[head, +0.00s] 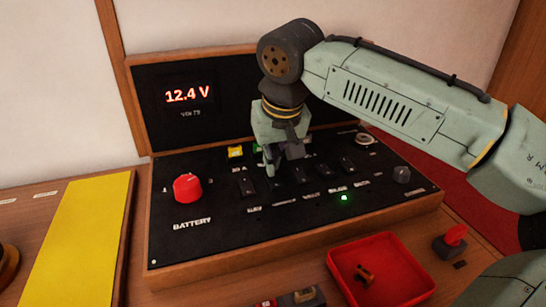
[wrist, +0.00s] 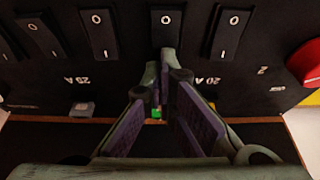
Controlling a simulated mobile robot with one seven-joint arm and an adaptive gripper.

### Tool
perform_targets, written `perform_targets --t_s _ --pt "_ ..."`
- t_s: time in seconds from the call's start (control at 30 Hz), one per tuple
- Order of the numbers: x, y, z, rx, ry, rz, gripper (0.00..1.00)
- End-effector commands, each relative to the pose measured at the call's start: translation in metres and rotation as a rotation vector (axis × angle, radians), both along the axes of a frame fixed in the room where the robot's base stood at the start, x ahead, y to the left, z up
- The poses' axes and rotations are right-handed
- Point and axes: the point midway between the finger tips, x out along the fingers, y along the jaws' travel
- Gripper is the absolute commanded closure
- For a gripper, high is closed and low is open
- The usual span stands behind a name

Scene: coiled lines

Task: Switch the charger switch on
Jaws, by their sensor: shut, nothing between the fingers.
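The black switch panel (head: 215,222) is in the head view, with a row of black rocker switches across its middle. The labels under them are too blurred for me to pick out the charger switch with certainty. My gripper (head: 270,170) is over the left-middle of the row and hides part of it. In the wrist view my gripper (wrist: 165,73) is shut and empty, its tips just below one rocker switch (wrist: 167,24). Whether they touch it I cannot tell. Other rockers flank it, one to the right (wrist: 231,32) and one to the left (wrist: 100,34).
A red battery knob (head: 187,188) is left of the switches and a grey knob (head: 401,174) is right. A green light (head: 344,198) glows below the row. The display (head: 187,94) reads 12.4 V. A red tray (head: 410,293) stands in front; a yellow board (head: 80,235) lies left.

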Motion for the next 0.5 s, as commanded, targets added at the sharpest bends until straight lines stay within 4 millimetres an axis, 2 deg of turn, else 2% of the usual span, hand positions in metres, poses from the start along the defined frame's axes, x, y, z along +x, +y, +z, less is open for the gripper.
perform_targets --t_s 0.5 --pt "-0.0072 -0.0017 0.0029 0.001 0.001 0.002 1.00"
